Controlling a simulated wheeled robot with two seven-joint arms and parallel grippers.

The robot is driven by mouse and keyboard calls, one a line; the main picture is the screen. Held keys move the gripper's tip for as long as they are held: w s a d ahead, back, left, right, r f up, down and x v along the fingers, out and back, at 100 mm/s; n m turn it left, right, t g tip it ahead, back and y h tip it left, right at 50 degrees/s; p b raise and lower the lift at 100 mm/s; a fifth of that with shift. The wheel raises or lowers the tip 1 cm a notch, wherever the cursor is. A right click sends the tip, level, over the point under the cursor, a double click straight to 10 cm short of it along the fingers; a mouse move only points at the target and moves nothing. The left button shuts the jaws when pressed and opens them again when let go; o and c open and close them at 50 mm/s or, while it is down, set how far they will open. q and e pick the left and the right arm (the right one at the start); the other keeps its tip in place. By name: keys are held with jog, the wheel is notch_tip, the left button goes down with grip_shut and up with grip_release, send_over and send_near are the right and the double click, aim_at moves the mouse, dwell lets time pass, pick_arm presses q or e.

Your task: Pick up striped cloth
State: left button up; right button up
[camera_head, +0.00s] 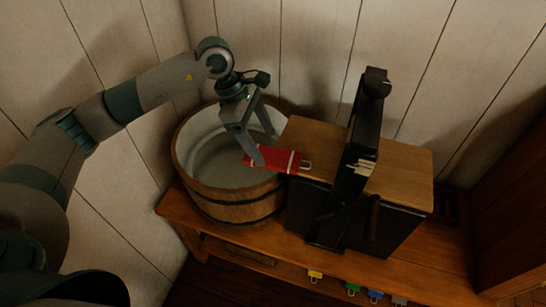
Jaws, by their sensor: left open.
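The striped cloth (278,161) is a flat red strip with white stripes. It lies between the wooden tub's right rim and the left end of a wood-topped black box, with a small metal loop at its right end. My left gripper (265,148) points down over the tub's right side, with its fingers spread apart. One fingertip is at the cloth's left part; I cannot tell whether it touches. The other fingertip is just behind the cloth. Nothing is held between the fingers. My right gripper is not in view.
The round wooden tub (232,207) stands on a wooden bench (268,262). The wood-topped box (405,170) stands to its right, with a tall black upright piece (350,185) rising close to the cloth. Plank walls close in behind. Several small coloured tags hang along the bench front.

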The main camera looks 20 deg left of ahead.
aim_at(275, 157)
pick_arm(q)
jog(key=shift+d+f+p, duration=0.3)
jog(key=shift+p, duration=0.2)
jog(key=x, duration=0.1)
jog(key=p+x, duration=0.2)
jog(key=shift+w+d+f, duration=0.15)
jog(key=shift+w+f, duration=0.1)
jog(key=shift+w, duration=0.05)
jog(key=shift+d+f, duration=0.1)
jog(key=shift+f, duration=0.2)
jog(key=c, duration=1.2)
jog(key=shift+r, duration=0.15)
jog(key=shift+c, duration=0.2)
